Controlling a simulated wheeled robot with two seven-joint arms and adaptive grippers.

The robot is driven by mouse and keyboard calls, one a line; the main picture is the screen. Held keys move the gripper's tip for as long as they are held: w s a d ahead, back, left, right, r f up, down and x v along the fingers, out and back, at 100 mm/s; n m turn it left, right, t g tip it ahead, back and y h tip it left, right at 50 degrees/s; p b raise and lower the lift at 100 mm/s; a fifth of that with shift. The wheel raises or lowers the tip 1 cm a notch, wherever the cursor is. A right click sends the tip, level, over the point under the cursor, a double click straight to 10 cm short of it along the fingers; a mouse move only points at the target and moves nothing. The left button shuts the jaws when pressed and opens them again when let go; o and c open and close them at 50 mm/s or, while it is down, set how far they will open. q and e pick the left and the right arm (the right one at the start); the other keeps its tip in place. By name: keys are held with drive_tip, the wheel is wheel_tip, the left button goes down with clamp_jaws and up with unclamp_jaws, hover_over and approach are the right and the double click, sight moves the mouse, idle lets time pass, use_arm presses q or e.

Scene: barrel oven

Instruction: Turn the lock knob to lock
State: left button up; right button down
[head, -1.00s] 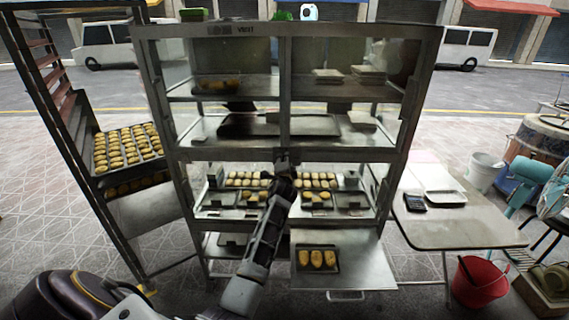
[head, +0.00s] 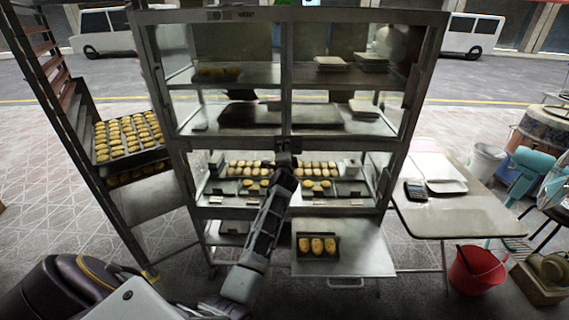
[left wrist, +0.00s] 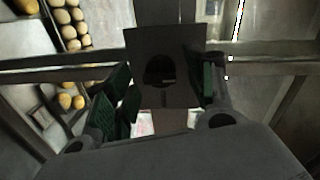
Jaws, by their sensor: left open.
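The lock is a dark square plate (left wrist: 183,50) in the left wrist view, with a small rounded dark knob (left wrist: 160,70) on its face. My left gripper (left wrist: 165,95) is open, its green-padded fingers on either side of the plate. I cannot tell whether the fingers touch the knob. In the head view my left gripper (head: 284,160) is at the middle post of the metal cabinet (head: 287,60), and it hides the lock there. My right gripper is not in view.
Trays of buns (head: 317,169) sit on the cabinet's middle shelf. A lowered shelf (head: 365,250) holds a small bun tray (head: 318,246). A rack with a large bun tray (head: 150,150) stands left; a table (head: 470,210) and red bucket (head: 475,272) are at right.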

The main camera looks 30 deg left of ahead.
use_arm(q)
drive_tip(key=f+v, duration=0.1)
drive_tip(key=v, duration=1)
drive_tip(key=shift+r, duration=0.5)
drive_tip(key=shift+s, duration=0.1)
